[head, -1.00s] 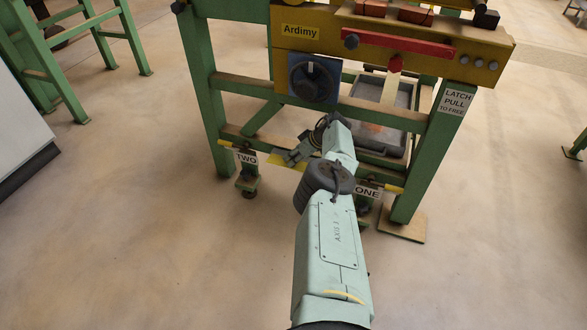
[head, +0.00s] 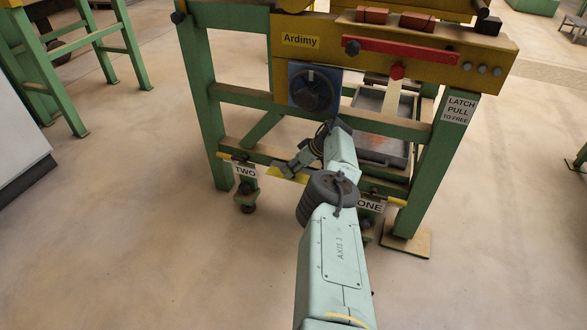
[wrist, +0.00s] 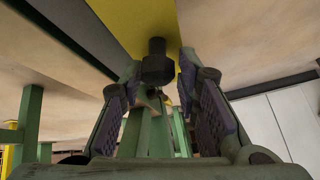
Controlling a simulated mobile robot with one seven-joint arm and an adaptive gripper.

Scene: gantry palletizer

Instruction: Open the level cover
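No part is labelled as the level cover, and I cannot tell for sure which one it is. A yellow plate (head: 286,177) sits low on the green frame between the labels TWO and ONE, partly hidden by my arm. A yellow surface (wrist: 135,22) fills the top middle of the wrist view, with a dark cylindrical knob (wrist: 157,64) in front of it. My gripper (wrist: 162,72) is open, its padded fingers apart to the left and right of the knob. I cannot tell whether they touch it. In the head view my gripper (head: 284,168) is beside the yellow plate.
Above are a blue panel with a black dial (head: 313,90), a red bar (head: 413,50) and the yellow Ardimy beam (head: 470,52). A grey tray (head: 385,143) sits inside the frame. A LATCH PULL TO FREE label (head: 460,110) is on the right leg. The floor around is clear.

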